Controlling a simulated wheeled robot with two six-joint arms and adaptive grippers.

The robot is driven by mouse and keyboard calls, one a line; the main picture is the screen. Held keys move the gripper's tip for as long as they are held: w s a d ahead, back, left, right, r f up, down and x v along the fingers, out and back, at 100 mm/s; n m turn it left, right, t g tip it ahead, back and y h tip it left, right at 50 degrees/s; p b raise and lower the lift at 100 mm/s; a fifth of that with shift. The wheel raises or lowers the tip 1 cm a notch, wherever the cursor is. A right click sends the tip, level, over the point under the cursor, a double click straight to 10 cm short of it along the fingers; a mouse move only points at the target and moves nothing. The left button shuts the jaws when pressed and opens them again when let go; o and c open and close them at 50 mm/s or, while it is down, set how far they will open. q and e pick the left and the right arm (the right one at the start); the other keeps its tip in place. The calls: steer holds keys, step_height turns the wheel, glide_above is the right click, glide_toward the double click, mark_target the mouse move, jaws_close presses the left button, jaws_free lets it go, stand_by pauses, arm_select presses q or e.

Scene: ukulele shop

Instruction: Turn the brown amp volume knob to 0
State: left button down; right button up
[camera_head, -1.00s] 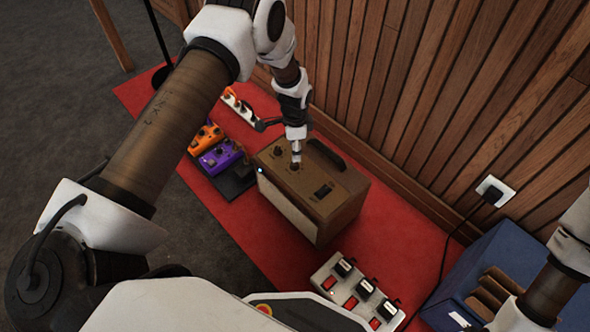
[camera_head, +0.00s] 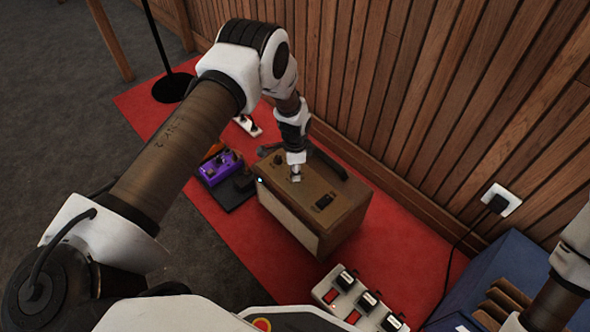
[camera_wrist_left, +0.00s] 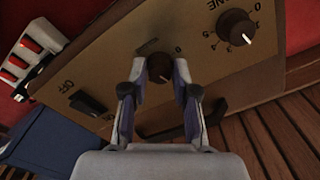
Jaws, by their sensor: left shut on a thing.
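The brown amp (camera_head: 335,210) stands on the red mat, its control panel facing up. My left gripper (camera_head: 296,178) is down on that panel. In the left wrist view, the fingers of my left gripper (camera_wrist_left: 160,80) are closed around the sides of a dark round knob (camera_wrist_left: 160,66). This knob has a pale pointer on its lower side, and a 0 mark shows at its upper right. A second knob (camera_wrist_left: 236,27), beside the letters "NE", stands apart with a white pointer and a numbered scale. An on/off switch (camera_wrist_left: 87,103) sits at the left. My right gripper is out of view.
A purple pedal (camera_head: 221,166) is left of the amp, and a white switch box (camera_head: 358,302) with red parts is in front. A blue case (camera_head: 500,258) is at the right. The wooden wall (camera_head: 430,100) stands close behind the amp.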

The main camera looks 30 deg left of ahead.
arm_select(q)
steer(key=shift+n, duration=0.4)
steer(key=n+p, duration=0.1)
steer(key=n, duration=0.1)
steer(key=shift+r+n+p, duration=0.1)
steer(key=shift+n+p, duration=0.2)
steer(key=shift+p, duration=0.1)
steer(key=n+p, duration=0.1)
steer(key=n, duration=0.2)
steer(key=shift+n, duration=0.4)
steer(key=n+p, duration=0.1)
steer(key=n, duration=0.3)
steer(key=n+p, duration=0.1)
steer(key=n, duration=0.3)
steer(key=shift+n, duration=0.3)
steer(key=c, duration=0.9)
jaws_free()
